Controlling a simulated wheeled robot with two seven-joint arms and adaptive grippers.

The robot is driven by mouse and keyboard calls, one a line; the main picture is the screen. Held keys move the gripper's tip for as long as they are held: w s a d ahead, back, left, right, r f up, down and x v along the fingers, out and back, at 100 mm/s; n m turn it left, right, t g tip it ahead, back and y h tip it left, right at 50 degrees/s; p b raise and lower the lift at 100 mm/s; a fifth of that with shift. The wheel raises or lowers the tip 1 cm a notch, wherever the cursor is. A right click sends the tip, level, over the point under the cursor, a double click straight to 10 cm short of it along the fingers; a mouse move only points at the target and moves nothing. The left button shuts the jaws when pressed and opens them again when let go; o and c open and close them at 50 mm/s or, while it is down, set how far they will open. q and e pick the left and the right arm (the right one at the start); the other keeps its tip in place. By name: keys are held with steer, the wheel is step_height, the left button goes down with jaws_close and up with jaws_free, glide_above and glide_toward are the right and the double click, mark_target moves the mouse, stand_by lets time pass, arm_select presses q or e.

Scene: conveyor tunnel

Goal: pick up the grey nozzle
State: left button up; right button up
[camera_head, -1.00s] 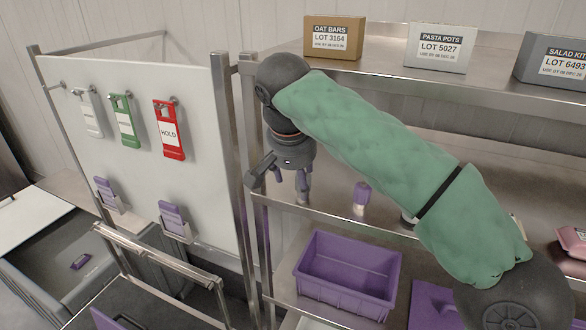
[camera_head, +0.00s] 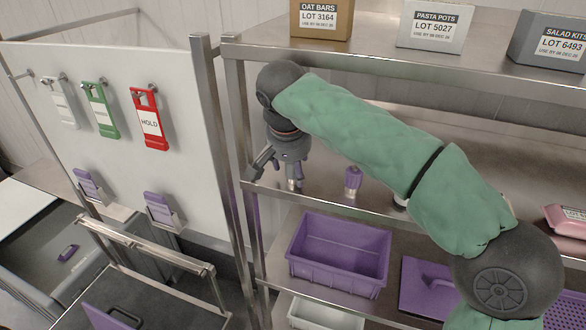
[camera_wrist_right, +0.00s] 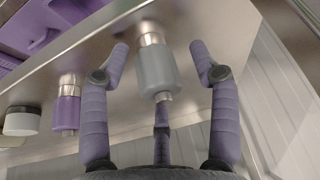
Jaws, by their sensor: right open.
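The grey nozzle (camera_wrist_right: 156,70) stands on the metal shelf and shows in the right wrist view, with a shiny metal end and a grey body. My right gripper (camera_wrist_right: 160,55) is open, with its purple-padded fingers spread around the nozzle. Gaps show between the nozzle and the two side fingers; whether the middle finger touches it I cannot tell. In the head view my right gripper (camera_head: 283,178) hangs over the shelf's left end and mostly hides the nozzle. My left gripper is out of view.
A purple nozzle (camera_head: 353,181) stands to the right on the same shelf; a white-capped item (camera_wrist_right: 22,121) is beyond it. A purple crate (camera_head: 340,258) sits below. A metal post (camera_head: 240,125) is close at left. Boxes like the oat bars (camera_head: 320,18) line the upper shelf.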

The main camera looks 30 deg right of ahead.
steer(key=shift+s, duration=0.1)
steer(key=shift+c, duration=0.3)
steer(key=c, duration=1)
steer(key=shift+r, duration=0.4)
steer(key=s+a+b, duration=0.1)
steer(key=s+a, duration=0.3)
steer(key=s+a+b, duration=0.1)
steer(key=s+a, duration=0.3)
steer(key=s, duration=0.1)
steer(key=s+a+b, duration=0.1)
steer(key=s+a, duration=0.2)
steer(key=s, duration=0.1)
steer(key=shift+s+a+r+b, duration=0.2)
steer(key=shift+a+r+b, duration=0.15)
steer(key=shift+a+b, duration=0.05)
